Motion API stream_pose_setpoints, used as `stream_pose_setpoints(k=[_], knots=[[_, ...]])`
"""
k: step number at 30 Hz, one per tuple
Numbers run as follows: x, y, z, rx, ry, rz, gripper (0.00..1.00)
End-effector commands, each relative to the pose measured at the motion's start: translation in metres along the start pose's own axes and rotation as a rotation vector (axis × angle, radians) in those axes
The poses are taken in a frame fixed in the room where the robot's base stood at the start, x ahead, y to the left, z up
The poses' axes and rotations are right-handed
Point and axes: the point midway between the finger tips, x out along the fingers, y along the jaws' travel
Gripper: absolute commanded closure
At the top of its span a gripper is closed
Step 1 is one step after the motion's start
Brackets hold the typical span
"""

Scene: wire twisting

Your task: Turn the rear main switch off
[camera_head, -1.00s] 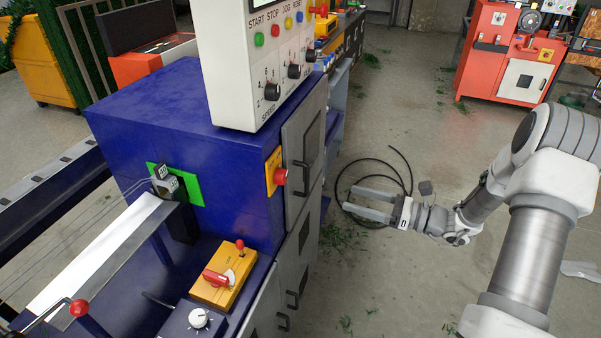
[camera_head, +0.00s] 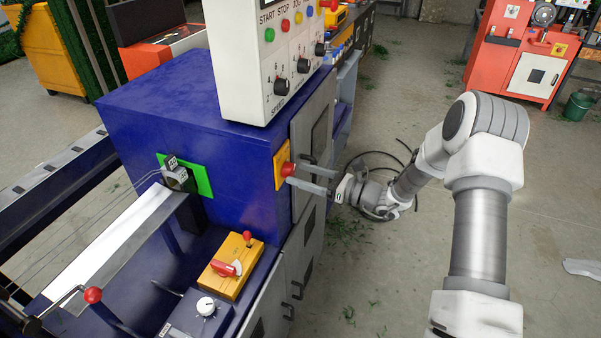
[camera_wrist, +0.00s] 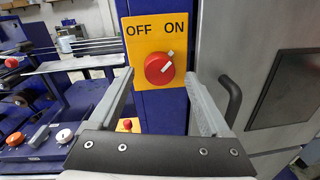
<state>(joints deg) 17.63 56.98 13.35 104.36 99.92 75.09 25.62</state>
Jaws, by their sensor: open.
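The rear main switch is a red round knob (camera_head: 289,169) on a yellow plate (camera_head: 281,165) on the side of the blue cabinet. In the wrist view its red knob (camera_wrist: 159,68) shows under the words OFF and ON. Its white pointer mark is turned to the upper right, towards ON. My gripper (camera_head: 294,172) is open, its fingers reaching left to the switch. In the wrist view my gripper (camera_wrist: 160,76) has one finger on each side of the knob, nothing between them clearly touched. Whether the fingertips are level with the knob is hard to tell.
A grey cabinet door with a black handle (camera_wrist: 231,100) is close to the right finger. A white control panel (camera_head: 265,60) hangs above the switch. A yellow box (camera_head: 231,262) with a red handle stands at the front. Black cable lies on the floor behind my gripper.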

Motion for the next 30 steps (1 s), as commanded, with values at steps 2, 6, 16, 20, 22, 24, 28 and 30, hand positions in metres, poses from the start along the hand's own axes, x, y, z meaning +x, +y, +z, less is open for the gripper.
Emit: stream_pose_setpoints(k=[2,6,16,20,22,24,28,30], knots=[[0.0062,0.0008,-0.0001,0.001,0.0,0.002,0.19],[0.0095,0.0006,-0.0003,0.001,0.0,0.001,0.19],[0.0094,0.0005,-0.0002,0.001,0.0,0.001,0.42],[0.0093,0.0004,-0.0002,0.001,0.0,0.001,0.65],[0.0092,0.0004,-0.0001,0.0,0.0,0.001,0.78],[0.0092,0.0004,-0.0001,0.0,0.0,0.001,0.91],[0.0091,0.0003,-0.0001,0.0,0.0,0.001,1.0],[0.0091,0.0002,-0.0004,-0.003,-0.001,0.001,1.0]])
